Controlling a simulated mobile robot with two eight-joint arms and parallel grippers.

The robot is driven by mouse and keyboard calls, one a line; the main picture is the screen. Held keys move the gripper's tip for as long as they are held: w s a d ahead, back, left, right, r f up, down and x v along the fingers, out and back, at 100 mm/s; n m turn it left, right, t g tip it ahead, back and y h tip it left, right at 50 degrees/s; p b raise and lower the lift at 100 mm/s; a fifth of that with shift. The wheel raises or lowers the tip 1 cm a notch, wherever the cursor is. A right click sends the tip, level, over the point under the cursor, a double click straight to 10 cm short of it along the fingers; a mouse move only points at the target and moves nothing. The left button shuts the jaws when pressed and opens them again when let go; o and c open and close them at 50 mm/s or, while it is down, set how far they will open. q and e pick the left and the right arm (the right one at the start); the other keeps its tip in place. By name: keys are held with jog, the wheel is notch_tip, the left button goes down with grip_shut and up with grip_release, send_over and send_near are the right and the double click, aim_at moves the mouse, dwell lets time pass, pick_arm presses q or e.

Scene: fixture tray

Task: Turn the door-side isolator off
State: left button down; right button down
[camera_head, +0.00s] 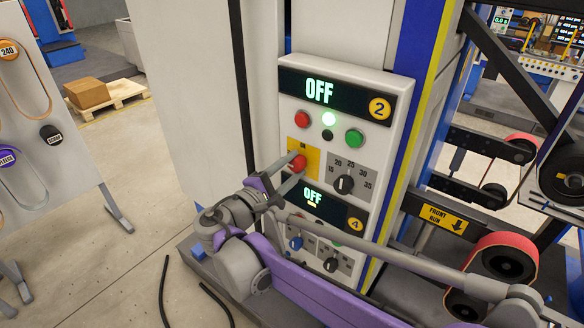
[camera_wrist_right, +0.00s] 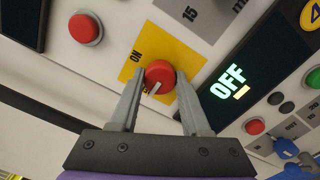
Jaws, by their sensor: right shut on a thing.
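The isolator is a red round knob (camera_head: 297,163) on a yellow plate (camera_head: 311,157) low on the left of the panel marked 2 (camera_head: 380,107). In the right wrist view the red knob (camera_wrist_right: 160,75) carries a white pointer line at its lower left. The word ON is printed on the yellow plate (camera_wrist_right: 190,58), to the knob's upper left there. My right gripper (camera_head: 293,168) is shut on the red knob, a finger on either side in the wrist view (camera_wrist_right: 157,92). The panel's display (camera_head: 320,91) reads OFF. My left gripper is out of view.
A second panel below has a display (camera_head: 315,196) reading OFF, marked 4. Red (camera_head: 303,118) and green (camera_head: 354,138) buttons and a black dial (camera_head: 344,184) sit close by. Red belt rollers (camera_head: 505,258) stand at right.

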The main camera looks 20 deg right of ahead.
dwell(0.3)
jog(key=shift+c, duration=1.8)
grip_release()
jog(key=b+v, duration=0.1)
jog(key=v, duration=1)
jog(key=shift+w, duration=0.1)
